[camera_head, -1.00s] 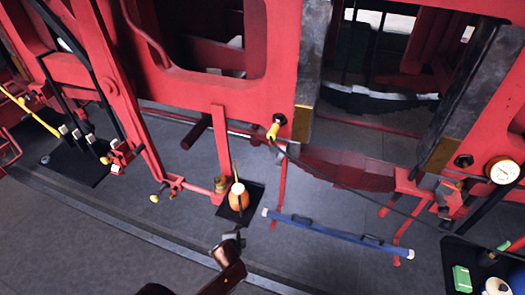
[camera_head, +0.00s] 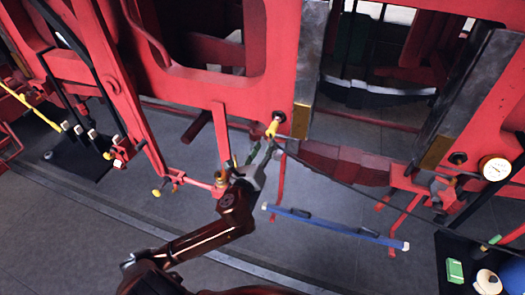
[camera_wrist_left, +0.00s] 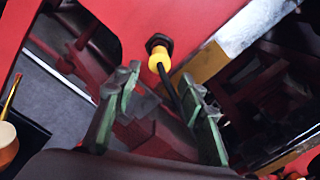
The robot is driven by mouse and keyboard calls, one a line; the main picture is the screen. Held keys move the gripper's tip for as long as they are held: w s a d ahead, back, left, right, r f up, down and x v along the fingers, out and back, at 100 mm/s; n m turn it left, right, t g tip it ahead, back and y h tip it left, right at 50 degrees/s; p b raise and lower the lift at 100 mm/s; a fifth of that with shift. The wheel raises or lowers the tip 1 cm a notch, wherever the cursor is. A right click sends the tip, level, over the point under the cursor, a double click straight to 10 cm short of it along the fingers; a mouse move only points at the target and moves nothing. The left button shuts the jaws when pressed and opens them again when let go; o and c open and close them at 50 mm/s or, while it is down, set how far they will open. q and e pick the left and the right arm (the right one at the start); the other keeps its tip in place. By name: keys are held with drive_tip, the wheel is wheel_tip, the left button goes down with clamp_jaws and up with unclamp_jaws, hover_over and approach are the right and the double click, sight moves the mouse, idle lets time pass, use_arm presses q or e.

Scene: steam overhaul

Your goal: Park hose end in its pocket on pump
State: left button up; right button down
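The yellow hose end (camera_head: 272,129) sits at a dark round port (camera_head: 279,117) in the red frame. Its thin black hose (camera_head: 350,188) runs down to the right, towards the red pump parts (camera_head: 420,184) by a white gauge (camera_head: 495,168). I cannot make out the pocket. My left gripper (camera_head: 261,158) is open just below and in front of the hose end. In the left wrist view the hose end (camera_wrist_left: 159,62) is ahead, beyond and between the spread green fingers (camera_wrist_left: 163,92), with the hose hanging between them. My right gripper is not in view.
A blue bar (camera_head: 335,226) lies on or near the floor below the hose. A black mat (camera_head: 470,245) at lower right holds a green box (camera_head: 455,271) and a blue-and-white item. Red levers stand at left (camera_head: 125,110).

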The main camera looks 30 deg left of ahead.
sight(270, 134)
use_arm(q)
drive_tip(key=b+x, duration=0.1)
drive_tip(key=x, duration=0.4)
drive_tip(key=shift+p+x, duration=0.35)
drive_tip(key=shift+x, duration=0.5)
drive_tip(key=shift+w+a, duration=0.15)
drive_tip(key=shift+w, duration=0.35)
clamp_jaws()
drive_tip(key=shift+s, duration=0.1)
